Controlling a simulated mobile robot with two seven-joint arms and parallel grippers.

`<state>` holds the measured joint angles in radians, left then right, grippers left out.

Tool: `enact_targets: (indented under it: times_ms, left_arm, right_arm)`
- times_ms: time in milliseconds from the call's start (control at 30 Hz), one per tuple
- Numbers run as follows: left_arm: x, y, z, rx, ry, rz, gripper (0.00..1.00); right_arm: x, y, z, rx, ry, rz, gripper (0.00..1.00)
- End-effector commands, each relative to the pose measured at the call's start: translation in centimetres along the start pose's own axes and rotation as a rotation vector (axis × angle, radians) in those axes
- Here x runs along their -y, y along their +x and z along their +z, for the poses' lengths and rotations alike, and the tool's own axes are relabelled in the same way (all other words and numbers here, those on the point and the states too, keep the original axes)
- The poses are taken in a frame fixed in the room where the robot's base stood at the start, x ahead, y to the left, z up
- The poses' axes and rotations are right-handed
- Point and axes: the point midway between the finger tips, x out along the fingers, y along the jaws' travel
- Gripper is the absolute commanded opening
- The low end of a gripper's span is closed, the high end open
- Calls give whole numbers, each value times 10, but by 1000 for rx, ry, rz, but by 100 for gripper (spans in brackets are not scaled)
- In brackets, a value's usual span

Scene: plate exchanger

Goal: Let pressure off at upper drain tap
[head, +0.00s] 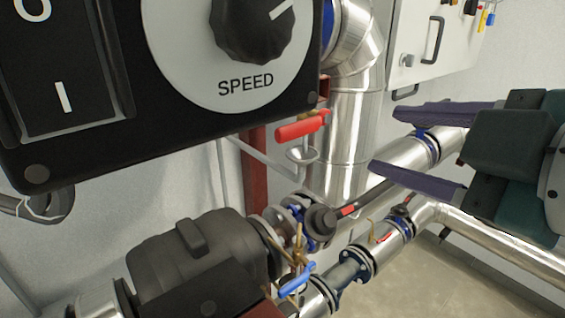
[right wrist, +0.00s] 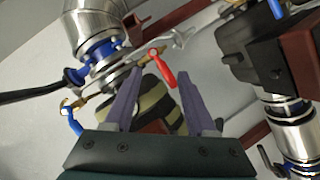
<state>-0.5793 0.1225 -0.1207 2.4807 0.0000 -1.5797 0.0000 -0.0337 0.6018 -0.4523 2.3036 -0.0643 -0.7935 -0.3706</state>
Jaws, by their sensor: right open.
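A tap with a red lever handle (head: 301,127) sits on a short brass fitting beside the vertical silver pipe in the head view. A small metal funnel (head: 303,155) is just below it. My right gripper (head: 383,140) is open and empty, to the right of the red handle and apart from it. In the right wrist view a red lever (right wrist: 163,68) shows between the tips of my open right gripper (right wrist: 155,84), with nothing held; its distance ahead is hard to judge. My left gripper is not in view.
A black panel with a SPEED knob (head: 252,28) fills the near upper left. A dark pump body (head: 200,255), a blue-handled tap (head: 297,279) and flanged pipes (head: 375,250) lie below. A light grey cabinet (head: 412,60) hangs at upper right. Floor is clear at lower right.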

Motion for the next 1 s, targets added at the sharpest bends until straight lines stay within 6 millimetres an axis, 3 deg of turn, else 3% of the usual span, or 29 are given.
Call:
enact_targets:
  times_ms: [33, 200, 300, 567, 1000]
  left_arm:
    - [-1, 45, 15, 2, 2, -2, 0]
    - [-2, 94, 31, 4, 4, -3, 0]
    - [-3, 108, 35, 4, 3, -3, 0]
    - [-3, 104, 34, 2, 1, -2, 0]
    - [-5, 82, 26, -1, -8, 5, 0]
  right_arm:
    - [20, 19, 11, -78, -125, 43, 56]
    - [29, 36, 0, -283, -449, 147, 56]
    - [32, 38, -4, -351, -563, 182, 56]
    - [27, 46, -16, -399, -634, 208, 56]
    - [23, 111, -46, -397, -631, 205, 56]
